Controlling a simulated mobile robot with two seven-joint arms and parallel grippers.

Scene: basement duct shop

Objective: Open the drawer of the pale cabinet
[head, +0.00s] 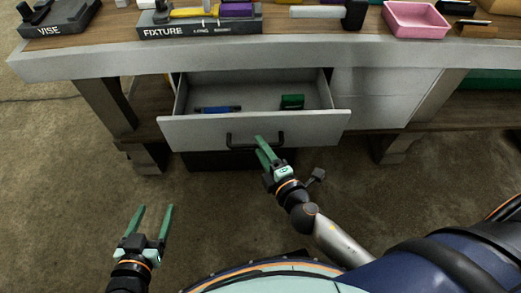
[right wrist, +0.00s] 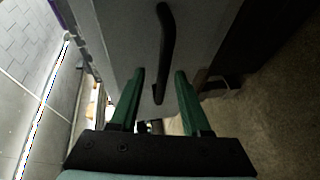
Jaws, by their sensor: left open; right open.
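The pale cabinet (head: 384,92) stands under the workbench. Its drawer (head: 190,130) is pulled out, and its inside shows in the head view. The black bar handle (head: 240,140) is on the drawer front; it also shows in the right wrist view (right wrist: 165,45). My right gripper (head: 265,147) is open at the handle, its green fingers overlapping the handle's right part in the head view. In the right wrist view the handle lies ahead, between the lines of the open fingers (right wrist: 160,75); contact cannot be told. My left gripper (head: 156,212) is open and empty over the floor at lower left.
A blue item (head: 217,109) and a green item (head: 292,102) lie in the drawer. The bench top (head: 290,20) holds a vise block (head: 60,15), a fixture block (head: 200,25), a hammer (head: 352,14) and a pink tray (head: 415,18). The floor before the drawer is clear.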

